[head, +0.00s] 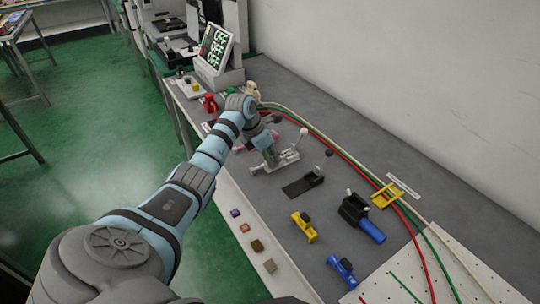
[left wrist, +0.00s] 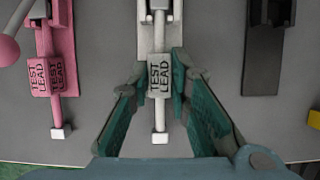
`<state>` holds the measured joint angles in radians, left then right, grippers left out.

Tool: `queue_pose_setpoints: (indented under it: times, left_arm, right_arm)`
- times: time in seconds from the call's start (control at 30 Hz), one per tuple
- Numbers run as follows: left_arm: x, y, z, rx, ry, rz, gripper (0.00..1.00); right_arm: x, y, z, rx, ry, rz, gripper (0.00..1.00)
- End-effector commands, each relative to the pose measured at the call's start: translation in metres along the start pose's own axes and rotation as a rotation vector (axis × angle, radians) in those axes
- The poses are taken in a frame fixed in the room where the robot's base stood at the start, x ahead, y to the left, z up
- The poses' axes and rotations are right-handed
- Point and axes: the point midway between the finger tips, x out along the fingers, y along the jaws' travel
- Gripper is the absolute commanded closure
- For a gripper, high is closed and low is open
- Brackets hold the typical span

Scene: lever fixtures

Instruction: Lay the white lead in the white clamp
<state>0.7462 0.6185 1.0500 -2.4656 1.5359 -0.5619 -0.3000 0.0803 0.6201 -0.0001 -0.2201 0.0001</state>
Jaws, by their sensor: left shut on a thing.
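The white clamp (head: 285,158) stands on the grey bench, partly hidden by my left arm in the head view. In the left wrist view its pale frame (left wrist: 143,35) runs up to the top edge. The white lead (left wrist: 159,75), a white block lettered TEST LEAD, is between the fingertips of my left gripper (left wrist: 160,80), which is shut on it. The lead lies in line with the clamp; whether it rests in it I cannot tell. A pale bar with a white end (left wrist: 160,137) sticks out below. In the head view the left gripper (head: 268,130) is small and its tips are unclear.
A pink clamp (left wrist: 65,45) with lettered blocks is left of the white one. A black clamp (left wrist: 264,55) stands to its right. Red, green and cream cables (head: 350,160) run along the wall side. An OFF display (head: 215,47) is behind.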

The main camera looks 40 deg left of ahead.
Motion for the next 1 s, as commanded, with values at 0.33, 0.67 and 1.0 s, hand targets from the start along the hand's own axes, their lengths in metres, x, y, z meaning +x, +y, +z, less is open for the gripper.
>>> queue_pose_setpoints:
  times: [0.33, 0.67, 1.0]
  left_arm:
    - [0.0008, 0.0000, -0.0003, 0.000, 0.000, 0.000, 0.66]
    - [0.0008, 0.0001, -0.0003, 0.000, 0.000, 0.000, 0.49]
    - [0.0007, 0.0001, -0.0003, 0.000, 0.000, 0.000, 0.39]
  right_arm:
    - [0.0006, -0.0002, 0.0001, 0.000, 0.000, 0.000, 0.60]
    - [0.0006, -0.0003, 0.0000, 0.000, 0.000, 0.000, 0.60]
    - [0.0005, -0.0004, 0.0000, 0.000, 0.000, 0.000, 0.60]
